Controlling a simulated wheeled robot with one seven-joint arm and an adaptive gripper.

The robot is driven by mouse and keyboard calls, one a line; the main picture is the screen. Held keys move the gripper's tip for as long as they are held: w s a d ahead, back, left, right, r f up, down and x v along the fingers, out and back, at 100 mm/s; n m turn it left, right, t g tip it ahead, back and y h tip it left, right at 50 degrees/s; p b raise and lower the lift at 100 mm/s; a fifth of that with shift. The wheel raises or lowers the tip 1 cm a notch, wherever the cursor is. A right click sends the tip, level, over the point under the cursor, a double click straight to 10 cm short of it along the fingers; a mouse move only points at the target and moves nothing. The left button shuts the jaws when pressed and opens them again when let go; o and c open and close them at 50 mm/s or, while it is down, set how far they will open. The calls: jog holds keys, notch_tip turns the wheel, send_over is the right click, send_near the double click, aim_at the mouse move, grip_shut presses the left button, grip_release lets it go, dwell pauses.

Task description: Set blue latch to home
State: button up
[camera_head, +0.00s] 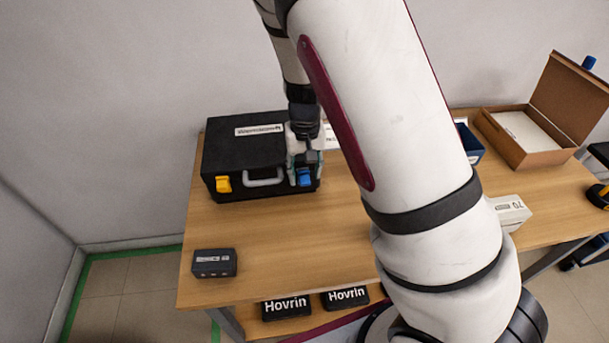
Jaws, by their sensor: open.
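A black case (226,158) stands on the wooden table (217,229) at the back left. Its front face carries a yellow latch (223,184) on the left, a grey handle (262,177) in the middle and a blue latch (304,177) on the right. My gripper (304,173) points down at the front right of the case, right at the blue latch. It is open, with its fingers around or just in front of the latch. I cannot tell whether they touch it. Part of the blue latch is hidden behind the fingers.
A small black box (214,263) sits at the table's front left. An open cardboard box (541,158), a blue bin (470,143) and a white carton (511,212) stand to the right. Hovrin boxes (286,308) lie on a lower shelf. My arm hides the table's middle.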

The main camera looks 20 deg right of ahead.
jog(key=shift+f, duration=1.1)
grip_shut()
jog(key=shift+w+d+r+g+b, duration=0.1)
jog(key=shift+w+g+b, duration=0.5)
jog(key=shift+w+g, duration=0.1)
jog(key=shift+w+d+r+g+y+b, duration=0.15)
jog(key=shift+g+y+b, duration=0.15)
jog(key=shift+g+b, duration=0.25)
jog(key=shift+r, duration=0.1)
grip_release()
